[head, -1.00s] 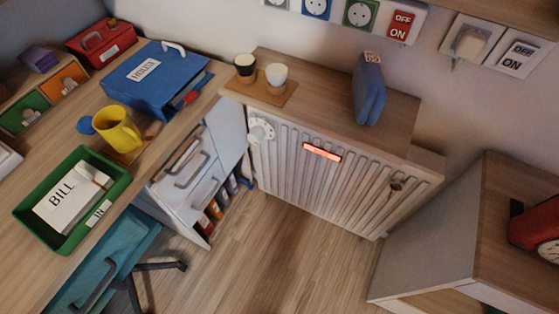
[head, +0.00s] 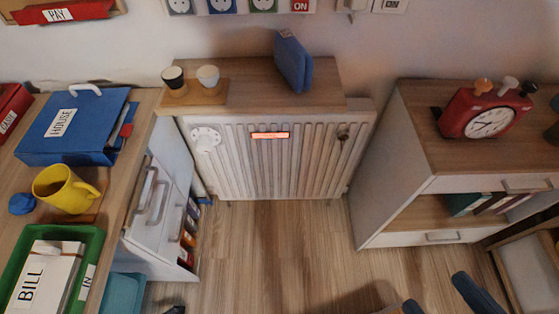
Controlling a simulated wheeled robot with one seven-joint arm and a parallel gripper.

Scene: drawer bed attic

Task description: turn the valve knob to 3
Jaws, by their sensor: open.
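The valve knob (head: 206,138) is a round white dial with small marks around its face, too small to read. It sits at the upper left front of the white ribbed radiator (head: 265,170). My gripper (head: 440,296) shows only in part at the bottom right edge, as two dark blue fingertips set apart. It is open with nothing visible between the fingers, well below and to the right of the knob, and not touching it.
A red-lit strip (head: 270,135) and a small brownish fitting (head: 343,132) are on the radiator. A wooden shelf (head: 245,95) overhangs it. A drawer unit (head: 160,200) stands left, a cabinet (head: 390,170) right. The floor (head: 270,245) in front is clear.

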